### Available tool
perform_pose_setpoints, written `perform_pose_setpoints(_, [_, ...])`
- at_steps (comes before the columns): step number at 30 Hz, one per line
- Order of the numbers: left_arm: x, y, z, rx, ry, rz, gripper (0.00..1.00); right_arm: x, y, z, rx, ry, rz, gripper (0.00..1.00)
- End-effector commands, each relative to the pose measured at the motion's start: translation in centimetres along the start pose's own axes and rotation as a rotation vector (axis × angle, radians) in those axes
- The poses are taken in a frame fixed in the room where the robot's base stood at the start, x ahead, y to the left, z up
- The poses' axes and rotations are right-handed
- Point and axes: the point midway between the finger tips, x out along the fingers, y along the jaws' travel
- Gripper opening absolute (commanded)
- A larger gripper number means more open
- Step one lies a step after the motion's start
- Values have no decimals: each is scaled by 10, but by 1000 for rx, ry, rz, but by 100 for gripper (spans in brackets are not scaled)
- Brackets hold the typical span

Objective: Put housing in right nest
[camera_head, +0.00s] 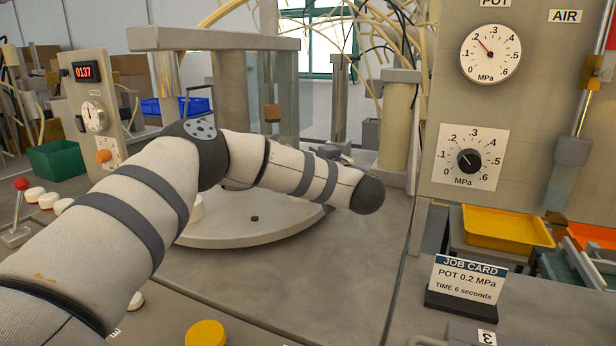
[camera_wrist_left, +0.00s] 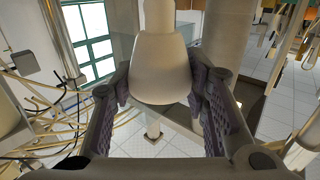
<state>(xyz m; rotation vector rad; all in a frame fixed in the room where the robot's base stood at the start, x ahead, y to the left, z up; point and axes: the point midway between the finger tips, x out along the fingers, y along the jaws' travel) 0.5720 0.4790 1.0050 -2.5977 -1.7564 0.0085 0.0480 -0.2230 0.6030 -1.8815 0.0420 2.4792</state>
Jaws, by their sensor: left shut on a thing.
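My left gripper (camera_wrist_left: 163,100) is shut on the housing (camera_wrist_left: 160,65), a smooth cream-white piece with a narrow neck and a wider, rounded body. The pads press on both sides of its body in the left wrist view. In the head view my left arm reaches over the round grey plate (camera_head: 255,232); a small dark part of the gripper (camera_head: 331,151) shows behind the wrist, and the housing is hidden there. I cannot make out the right nest; the arm covers much of the plate. My right gripper is not in view.
A grey press frame (camera_head: 215,39) with columns stands behind the arm. A gauge panel (camera_head: 485,120) rises at the right. A job card (camera_head: 468,280) stands at the front right, near a yellow tray (camera_head: 505,232). The bench between plate and card is clear.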

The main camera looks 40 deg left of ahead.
Motion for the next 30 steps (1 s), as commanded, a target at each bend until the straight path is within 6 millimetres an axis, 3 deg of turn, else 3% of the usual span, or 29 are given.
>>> perform_pose_setpoints(5, [10,4,14,1,0,0,22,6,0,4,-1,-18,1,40])
perform_pose_setpoints(11, [14,6,48,3,-1,1,22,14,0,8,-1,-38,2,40])
perform_pose_setpoints(21, [14,6,49,-3,2,1,22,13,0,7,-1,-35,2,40])
perform_pose_setpoints(22, [14,6,50,-4,2,1,44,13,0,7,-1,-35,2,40])
perform_pose_setpoints(24, [14,6,49,-4,1,0,60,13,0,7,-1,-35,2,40])
perform_pose_setpoints(30, [14,6,49,-4,1,0,62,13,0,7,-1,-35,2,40])
